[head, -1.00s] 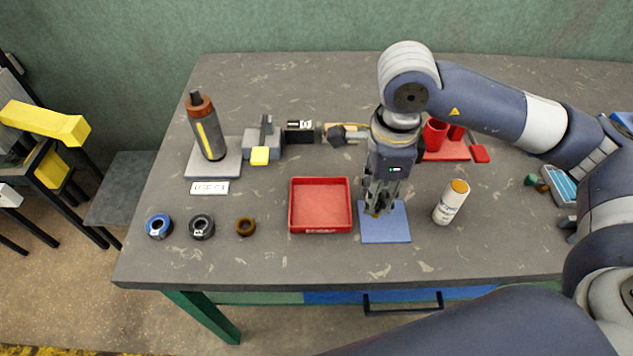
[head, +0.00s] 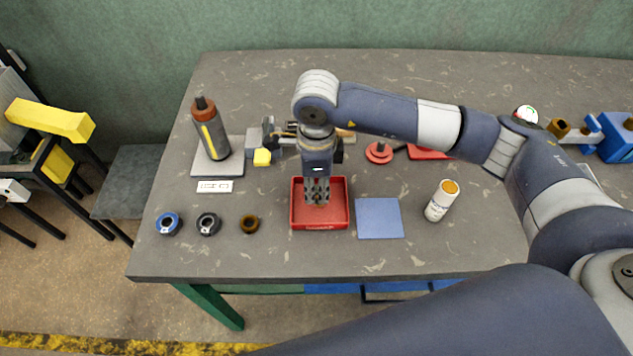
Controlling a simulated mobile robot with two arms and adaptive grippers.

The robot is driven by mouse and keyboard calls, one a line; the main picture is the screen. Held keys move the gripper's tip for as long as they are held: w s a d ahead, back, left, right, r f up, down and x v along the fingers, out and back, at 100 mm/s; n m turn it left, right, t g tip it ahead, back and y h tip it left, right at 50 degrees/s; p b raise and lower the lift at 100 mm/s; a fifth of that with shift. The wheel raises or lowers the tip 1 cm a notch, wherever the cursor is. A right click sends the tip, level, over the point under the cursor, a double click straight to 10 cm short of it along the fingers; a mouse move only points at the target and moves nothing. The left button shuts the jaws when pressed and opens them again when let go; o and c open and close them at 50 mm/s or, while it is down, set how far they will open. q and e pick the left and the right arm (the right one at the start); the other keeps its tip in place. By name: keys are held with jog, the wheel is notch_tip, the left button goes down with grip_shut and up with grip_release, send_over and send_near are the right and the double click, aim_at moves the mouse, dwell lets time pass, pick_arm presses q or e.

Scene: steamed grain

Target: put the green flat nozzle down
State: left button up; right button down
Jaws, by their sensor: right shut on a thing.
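My right gripper (head: 317,198) points straight down into the red tray (head: 320,225). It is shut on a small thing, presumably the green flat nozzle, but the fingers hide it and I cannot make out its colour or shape. The fingertips are inside the tray's outline; I cannot tell whether the held thing touches the tray floor. The blue mat (head: 379,218) lies just right of the tray and is bare. My left gripper is not in view.
A white bottle with an orange top (head: 441,201) stands right of the mat. Blue (head: 168,224), black (head: 208,224) and brown (head: 249,224) rings lie left of the tray. A dark bottle (head: 211,132) stands on a grey plate behind them. The table's front strip is clear.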

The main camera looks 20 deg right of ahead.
aim_at(316, 189)
jog(key=shift+f+b, duration=0.2)
jog(key=shift+b, duration=0.1)
jog(key=c, duration=1.4)
grip_release()
jog(key=shift+c, duration=0.2)
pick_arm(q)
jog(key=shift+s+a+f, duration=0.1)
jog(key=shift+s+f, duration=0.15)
pick_arm(e)
jog(key=shift+r+p, duration=0.35)
jog(key=shift+p, duration=0.05)
pick_arm(q)
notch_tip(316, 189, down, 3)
jog(key=b, duration=0.3)
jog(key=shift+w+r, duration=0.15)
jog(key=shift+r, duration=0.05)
pick_arm(e)
notch_tip(316, 189, up, 12)
